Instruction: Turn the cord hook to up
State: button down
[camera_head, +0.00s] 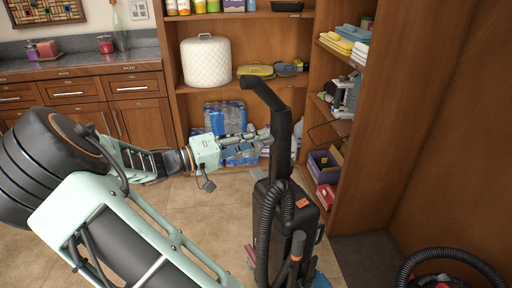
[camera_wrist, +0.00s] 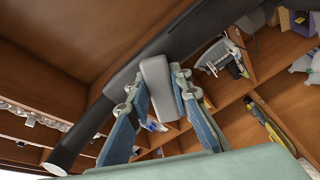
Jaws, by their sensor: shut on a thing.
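A black upright vacuum cleaner (camera_head: 295,212) stands in front of the shelves, with its curved handle (camera_head: 258,90) at the top. In the wrist view, its dark pole (camera_wrist: 110,90) runs diagonally behind my fingers. The cord hook (camera_wrist: 158,78) is a grey, rounded block projecting from this pole toward the camera. My gripper (camera_head: 262,140) reaches the pole from the left. In the wrist view, its two blue-padded fingers (camera_wrist: 157,92) are on either side of the hook, shut on it. In the head view the hook is hidden by my gripper and the pole.
Wooden shelves (camera_head: 240,72) stand close behind, with a white quilted cover (camera_head: 206,62) and water bottle packs (camera_head: 225,117) on them. Side shelves hold folded towels (camera_head: 345,40) and a purple box (camera_head: 322,163). Another vacuum (camera_head: 445,280) is at lower right. Open tiled floor (camera_head: 190,200) lies left.

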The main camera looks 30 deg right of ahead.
jog(key=m+b, duration=0.2)
jog(key=m, duration=0.1)
jog(key=m+b, duration=0.3)
jog(key=shift+s+m, duration=0.2)
jog(key=shift+m, duration=0.1)
jog(key=m+b, duration=0.3)
jog(key=m, duration=0.1)
jog(key=shift+s+r, duration=0.15)
jog(key=shift+s, duration=0.1)
jog(key=shift+s+r+m+b, duration=0.1)
jog(key=shift+m+b, duration=0.95)
jog(key=shift+m, duration=0.05)
jog(key=shift+r, duration=0.1)
jog(key=c, duration=1.7)
grip_release()
jog(key=shift+a, duration=0.1)
